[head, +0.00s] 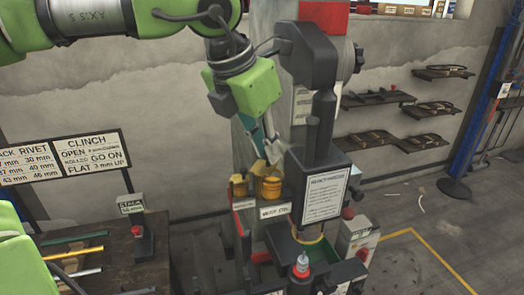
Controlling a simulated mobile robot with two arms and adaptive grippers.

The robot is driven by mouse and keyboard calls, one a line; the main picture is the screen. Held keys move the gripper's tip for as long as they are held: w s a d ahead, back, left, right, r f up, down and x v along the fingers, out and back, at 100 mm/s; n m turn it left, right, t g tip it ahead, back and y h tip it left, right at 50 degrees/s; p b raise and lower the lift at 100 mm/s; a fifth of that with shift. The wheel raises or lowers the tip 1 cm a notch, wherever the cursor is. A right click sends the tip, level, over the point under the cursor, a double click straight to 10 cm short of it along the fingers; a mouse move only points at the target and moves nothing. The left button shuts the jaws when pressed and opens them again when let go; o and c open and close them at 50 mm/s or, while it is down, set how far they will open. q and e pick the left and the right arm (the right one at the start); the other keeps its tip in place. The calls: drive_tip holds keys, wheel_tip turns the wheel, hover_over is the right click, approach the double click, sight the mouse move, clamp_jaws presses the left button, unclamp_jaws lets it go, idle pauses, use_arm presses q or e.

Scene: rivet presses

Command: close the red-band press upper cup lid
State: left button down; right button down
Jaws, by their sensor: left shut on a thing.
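The red-band press (318,95) stands in the middle, with a red band (323,17) near its top. Two brass cups sit on its left side; the larger cup (268,187) is nearer the press body and the smaller cup (238,188) is left of it. A brass lid (259,168) shows tilted up above the cups. My left gripper (269,145) reaches down from above, its fingers shut at the raised lid. The fingers partly hide the lid, so the exact contact is hard to see. My right gripper is not in view.
A dark press head block with a notice plate (325,196) is close to the right of the cups. A bench (110,260) with rods and a red button (138,231) stands at the left. Wall shelves (420,110) are at the back right; the floor there is mostly clear.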

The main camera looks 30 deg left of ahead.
use_arm(q)
drive_tip(key=shift+d+m+h, duration=0.2)
drive_tip(key=shift+m+h, duration=0.2)
drive_tip(key=shift+m, duration=0.5)
drive_tip(key=m, duration=0.1)
drive_tip(key=m+p, duration=0.1)
drive_tip(key=shift+d+r+m+g+h, duration=0.1)
drive_tip(key=shift+d+m+g+h, duration=0.2)
drive_tip(key=shift+d+m+h, duration=0.1)
drive_tip(key=m, duration=0.1)
drive_tip(key=m+g+p, duration=0.1)
drive_tip(key=m, duration=0.1)
drive_tip(key=d+m+h+p, duration=0.1)
drive_tip(key=m, duration=0.1)
drive_tip(key=shift+s+g, duration=0.4)
drive_tip(key=shift+m, duration=0.4)
drive_tip(key=c, duration=2)
unclamp_jaws()
drive_tip(key=shift+c, duration=0.2)
drive_tip(key=shift+h, duration=0.3)
